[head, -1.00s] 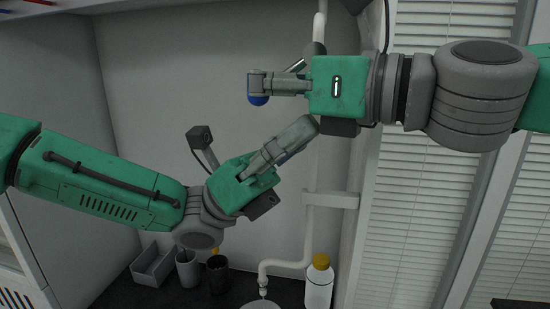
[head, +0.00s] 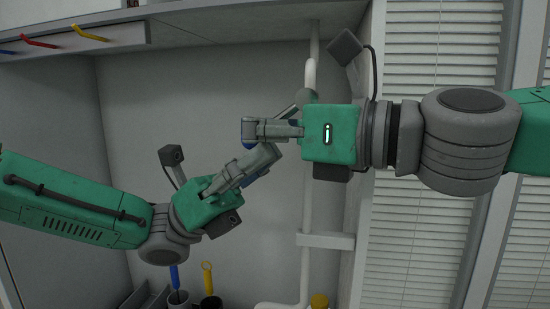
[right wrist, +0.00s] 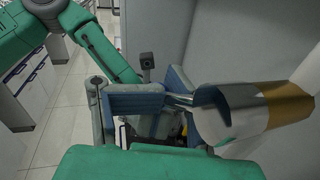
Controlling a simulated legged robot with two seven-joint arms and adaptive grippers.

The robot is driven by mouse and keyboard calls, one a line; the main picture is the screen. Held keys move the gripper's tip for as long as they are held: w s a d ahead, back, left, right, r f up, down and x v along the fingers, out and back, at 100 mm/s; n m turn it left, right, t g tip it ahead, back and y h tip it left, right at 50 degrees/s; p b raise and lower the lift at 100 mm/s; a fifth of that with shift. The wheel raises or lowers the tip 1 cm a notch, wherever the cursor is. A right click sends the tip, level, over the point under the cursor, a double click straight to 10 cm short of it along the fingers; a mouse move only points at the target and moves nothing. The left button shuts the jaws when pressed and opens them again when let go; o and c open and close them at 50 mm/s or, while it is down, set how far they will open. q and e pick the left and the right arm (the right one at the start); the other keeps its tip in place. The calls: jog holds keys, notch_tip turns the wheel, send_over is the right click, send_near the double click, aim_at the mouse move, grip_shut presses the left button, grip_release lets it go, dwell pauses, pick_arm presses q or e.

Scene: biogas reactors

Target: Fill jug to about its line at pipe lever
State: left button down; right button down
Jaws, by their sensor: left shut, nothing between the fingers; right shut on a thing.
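The white pipe (head: 306,200) runs down the back wall, with a grey valve body (head: 307,98) near its top. The lever is mostly hidden in the head view; its thin metal rod (right wrist: 180,98) runs from a shiny cylinder (right wrist: 216,123) to between the blue finger pads in the right wrist view. My right gripper (head: 247,130) appears shut on this lever. It also shows in the right wrist view (right wrist: 150,105). My left gripper (head: 277,152) is shut and empty, just below and partly overlapping the right fingers in the picture. The jug is not in view.
A shelf with coloured hooks (head: 90,33) spans the top left. Cups (head: 177,298) holding blue and yellow utensils stand at lower left. A yellow cap (head: 320,300) shows at the bottom edge. Window blinds (head: 430,60) are behind my right arm.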

pick_arm(q)
jog(key=shift+w+a+r, duration=0.3)
jog(key=shift+a+r, duration=0.15)
jog(key=shift+r, duration=0.05)
pick_arm(e)
jog(key=shift+s+a+f, duration=0.1)
jog(key=shift+s+f, duration=0.05)
jog(key=shift+f, duration=0.2)
jog(key=c, duration=1.5)
grip_release()
pick_arm(q)
jog(key=shift+a, duration=0.35)
pick_arm(e)
jog(key=shift+o, duration=0.8)
jog(key=shift+a, duration=0.45)
pick_arm(q)
jog(key=shift+s+d+f, duration=0.1)
jog(key=shift+s+d, duration=0.05)
jog(key=shift+d, duration=0.45)
jog(key=shift+a+f, duration=0.1)
jog(key=v, duration=1.1)
jog(key=shift+f, duration=0.4)
pick_arm(e)
jog(key=v, duration=1.2)
jog(key=shift+w+d+r, duration=0.3)
jog(key=shift+r, duration=0.1)
